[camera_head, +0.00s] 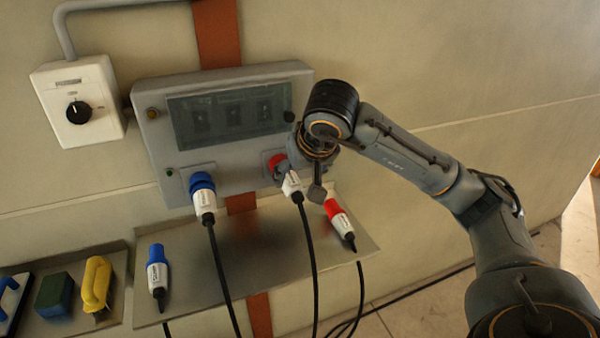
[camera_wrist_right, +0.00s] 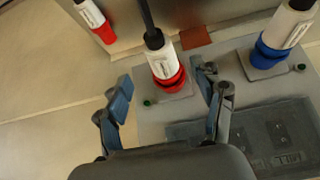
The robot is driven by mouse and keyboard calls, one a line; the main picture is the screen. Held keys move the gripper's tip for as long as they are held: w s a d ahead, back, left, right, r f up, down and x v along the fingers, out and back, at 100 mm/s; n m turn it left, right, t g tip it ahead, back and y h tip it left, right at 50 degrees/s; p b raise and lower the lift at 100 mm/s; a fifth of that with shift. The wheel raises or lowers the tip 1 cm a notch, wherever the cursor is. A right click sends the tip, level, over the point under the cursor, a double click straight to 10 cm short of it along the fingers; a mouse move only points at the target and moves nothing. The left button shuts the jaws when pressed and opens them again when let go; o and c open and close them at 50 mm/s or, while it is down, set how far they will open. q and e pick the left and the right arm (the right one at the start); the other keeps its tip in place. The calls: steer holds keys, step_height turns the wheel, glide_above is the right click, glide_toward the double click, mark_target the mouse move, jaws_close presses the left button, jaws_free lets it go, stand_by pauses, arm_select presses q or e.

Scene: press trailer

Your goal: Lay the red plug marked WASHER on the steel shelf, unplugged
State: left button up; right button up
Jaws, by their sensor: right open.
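A red plug with a white body (camera_head: 292,186) sits in the red socket of the grey panel, its black cable hanging down. It also shows in the wrist view (camera_wrist_right: 163,67). My right gripper (camera_head: 298,181) is at this plug, open, and partly hides the socket. In the wrist view its fingers (camera_wrist_right: 164,80) stand apart on either side of the plug. A second red plug (camera_head: 338,215) lies on the right part of the steel shelf (camera_head: 185,238). I cannot read which red plug is marked WASHER. My left gripper is not in view.
A blue plug (camera_head: 203,196) sits in the left socket of the panel (camera_head: 150,120). Another blue plug (camera_head: 157,270) lies at the shelf's left. A tray with a yellow-handled tool (camera_head: 96,283) and a green block (camera_head: 54,296) is further left. The shelf's middle is bare except for cables crossing in front.

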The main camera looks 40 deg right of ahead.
mark_target(295, 184)
steer(key=b+x, duration=0.3)
steer(key=x, duration=0.3)
steer(key=shift+w+f, duration=0.1)
steer(key=shift+f, duration=0.15)
steer(key=shift+b+x, duration=0.55)
steer(key=shift+x, duration=0.25)
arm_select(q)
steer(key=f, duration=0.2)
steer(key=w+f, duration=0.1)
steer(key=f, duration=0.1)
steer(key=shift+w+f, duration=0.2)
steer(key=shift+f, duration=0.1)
arm_select(e)
steer(key=shift+w, duration=0.1)
steer(key=shift+r, duration=0.1)
steer(key=c, duration=1.4)
